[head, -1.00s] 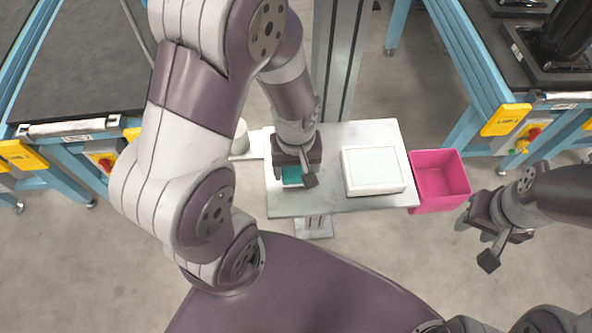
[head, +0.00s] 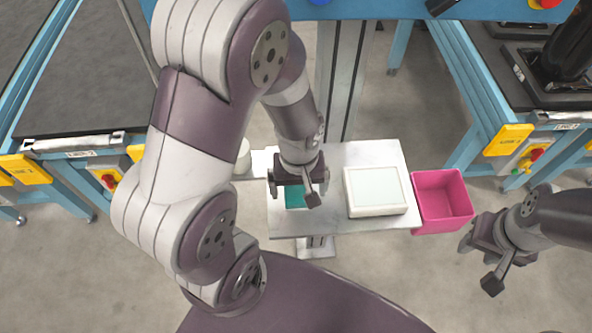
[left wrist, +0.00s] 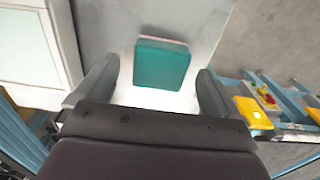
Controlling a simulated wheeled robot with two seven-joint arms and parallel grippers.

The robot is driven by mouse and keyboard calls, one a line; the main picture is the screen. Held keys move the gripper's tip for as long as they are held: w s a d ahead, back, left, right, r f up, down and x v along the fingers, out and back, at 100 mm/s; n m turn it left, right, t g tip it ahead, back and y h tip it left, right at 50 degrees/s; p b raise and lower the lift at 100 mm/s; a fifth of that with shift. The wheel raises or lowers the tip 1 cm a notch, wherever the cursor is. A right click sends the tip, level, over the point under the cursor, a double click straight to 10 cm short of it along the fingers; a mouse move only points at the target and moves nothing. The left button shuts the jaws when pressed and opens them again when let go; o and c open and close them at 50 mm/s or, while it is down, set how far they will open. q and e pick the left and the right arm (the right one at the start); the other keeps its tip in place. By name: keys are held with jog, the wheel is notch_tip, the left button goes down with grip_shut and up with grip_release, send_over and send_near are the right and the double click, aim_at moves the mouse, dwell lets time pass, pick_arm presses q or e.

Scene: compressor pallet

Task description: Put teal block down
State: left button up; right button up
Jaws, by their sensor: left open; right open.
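The teal block (head: 295,197) sits on the light grey table plate (head: 330,219), partly hidden by my left gripper in the head view. In the left wrist view the teal block (left wrist: 161,63) lies flat on the plate, with clear space to both fingers. My left gripper (head: 292,195) is open above the block; its fingers also show in the left wrist view (left wrist: 157,88). My right gripper (head: 474,262) is open and empty at the right, past the pink bin.
A white box with a pale top (head: 376,190) stands on the plate right of the block. A pink bin (head: 443,201) is at the plate's right edge. A white cylindrical object (head: 243,157) is left of the plate. Blue-framed workbenches (head: 480,90) stand behind.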

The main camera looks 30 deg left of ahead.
aim_at(296, 190)
pick_arm(q)
jog(key=r+m, duration=0.2)
jog(key=r+m+t, duration=0.1)
jog(key=r+m, duration=0.1)
jog(key=r, duration=0.1)
jog(key=r+m+p, duration=0.1)
jog(key=r+m, duration=0.1)
jog(key=r, duration=0.1)
jog(key=shift+w+a+m, duration=0.15)
jog(key=shift+a+m, duration=0.15)
jog(key=shift+m, duration=0.1)
dwell(1.0)
